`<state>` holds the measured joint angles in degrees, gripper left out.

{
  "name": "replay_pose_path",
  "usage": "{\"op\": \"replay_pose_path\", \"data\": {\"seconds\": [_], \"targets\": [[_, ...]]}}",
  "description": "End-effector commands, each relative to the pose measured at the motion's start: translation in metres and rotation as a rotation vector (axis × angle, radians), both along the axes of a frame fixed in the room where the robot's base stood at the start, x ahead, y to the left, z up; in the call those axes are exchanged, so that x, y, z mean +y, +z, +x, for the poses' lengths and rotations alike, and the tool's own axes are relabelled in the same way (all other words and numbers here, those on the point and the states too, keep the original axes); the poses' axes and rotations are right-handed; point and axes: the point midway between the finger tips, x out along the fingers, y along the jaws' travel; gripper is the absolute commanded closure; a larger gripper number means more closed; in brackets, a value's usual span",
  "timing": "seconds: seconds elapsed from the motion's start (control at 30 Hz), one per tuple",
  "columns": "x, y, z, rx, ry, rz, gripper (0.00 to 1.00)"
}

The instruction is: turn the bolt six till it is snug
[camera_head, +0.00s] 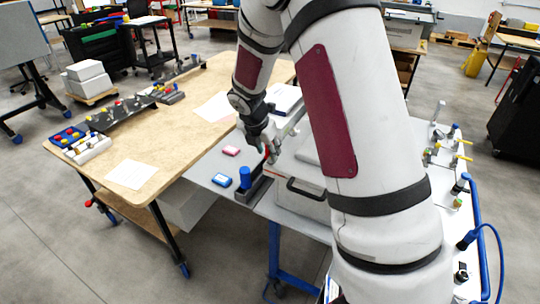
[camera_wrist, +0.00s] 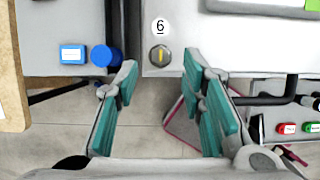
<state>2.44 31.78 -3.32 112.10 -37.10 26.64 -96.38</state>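Bolt six (camera_wrist: 160,55) is a round grey head with a yellow bar across it, upright in the wrist view. It is set in a pale panel (camera_wrist: 235,50), below a white disc marked 6 (camera_wrist: 160,27). My gripper (camera_wrist: 160,74) has its two teal-padded fingers wide apart, with nothing between them. The bolt appears between the tips in the picture, and I see no contact. In the head view my gripper (camera_head: 268,150) is over the grey bench beside a white case; the bolt cannot be made out there.
A blue cylinder (camera_wrist: 104,55) and a blue labelled box (camera_wrist: 72,54) are left of the bolt. In the head view the blue cylinder (camera_head: 245,178) stands near a pink box (camera_head: 231,151). A button panel (camera_wrist: 268,122) is at lower right. A wooden table (camera_head: 150,130) is at left.

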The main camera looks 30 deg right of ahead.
Motion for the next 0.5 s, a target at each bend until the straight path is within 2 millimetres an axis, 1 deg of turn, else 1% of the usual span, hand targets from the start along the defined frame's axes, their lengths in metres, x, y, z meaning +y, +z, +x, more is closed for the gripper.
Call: {"op": "replay_pose_path", "data": {"seconds": [0.03,0.2,0.33,0.5], "targets": [[-0.002,-0.008,0.000,0.004,0.001,-0.001,0.63],[-0.009,-0.025,0.005,0.002,0.000,-0.001,0.63],[-0.010,-0.031,0.007,0.000,0.001,0.000,0.63],[-0.011,-0.033,0.008,-0.001,0.000,0.001,0.63]]}}
